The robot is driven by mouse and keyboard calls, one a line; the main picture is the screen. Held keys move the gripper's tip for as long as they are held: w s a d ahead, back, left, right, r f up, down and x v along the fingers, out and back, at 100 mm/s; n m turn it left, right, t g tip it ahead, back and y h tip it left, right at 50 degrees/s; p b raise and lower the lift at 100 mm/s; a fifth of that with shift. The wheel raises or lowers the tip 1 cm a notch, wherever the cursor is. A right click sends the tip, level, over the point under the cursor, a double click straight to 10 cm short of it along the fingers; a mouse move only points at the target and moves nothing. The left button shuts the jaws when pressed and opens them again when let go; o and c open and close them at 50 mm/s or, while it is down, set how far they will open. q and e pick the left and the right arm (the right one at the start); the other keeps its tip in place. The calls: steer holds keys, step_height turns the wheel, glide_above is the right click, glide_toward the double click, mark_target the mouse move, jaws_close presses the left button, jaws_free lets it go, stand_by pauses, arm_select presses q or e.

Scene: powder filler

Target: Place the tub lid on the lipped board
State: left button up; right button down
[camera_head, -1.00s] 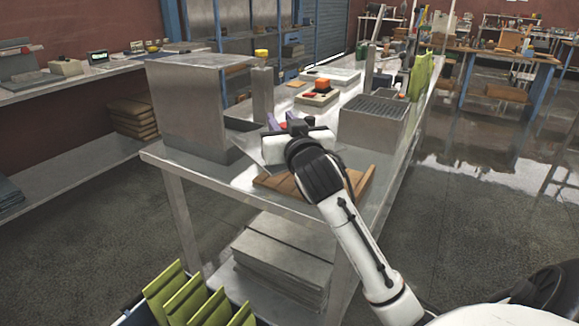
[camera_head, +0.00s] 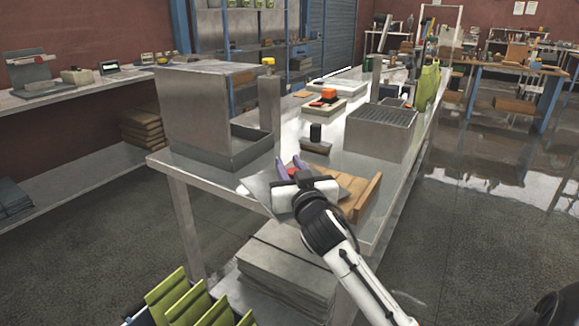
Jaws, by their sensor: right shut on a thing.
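The tub lid (camera_head: 258,188) is a thin grey metal sheet with a red knob. My right gripper (camera_head: 291,168), with purple fingers, is shut on the knob and holds the lid near the bench's front edge. The lipped board (camera_head: 361,193) is brown wood with a raised lip along its right side. The lid is at the board's left and overlaps it in this view; I cannot tell whether they touch. My gripper and wrist hide part of both. My left gripper is not in view.
The metal filler housing (camera_head: 205,108) with its open tub (camera_head: 250,146) stands at the left of the bench. A dark-handled tool (camera_head: 316,138) lies behind the board, and a grated metal box (camera_head: 380,132) stands at back right. Green pouches (camera_head: 185,299) stand below in front.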

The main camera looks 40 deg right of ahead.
steer(key=shift+f, duration=0.2)
steer(key=c, duration=1.4)
jaws_free()
steer(key=shift+c, duration=0.2)
steer(key=shift+r, duration=0.1)
steer(key=shift+r, duration=0.25)
steer(key=v, duration=1)
steer(key=shift+s+a+f, duration=0.15)
steer(key=shift+s+f, duration=0.05)
steer(key=shift+s, duration=0.15)
steer(key=shift+s+a+r, duration=0.15)
steer(key=shift+s+a, duration=0.15)
steer(key=shift+s, duration=0.3)
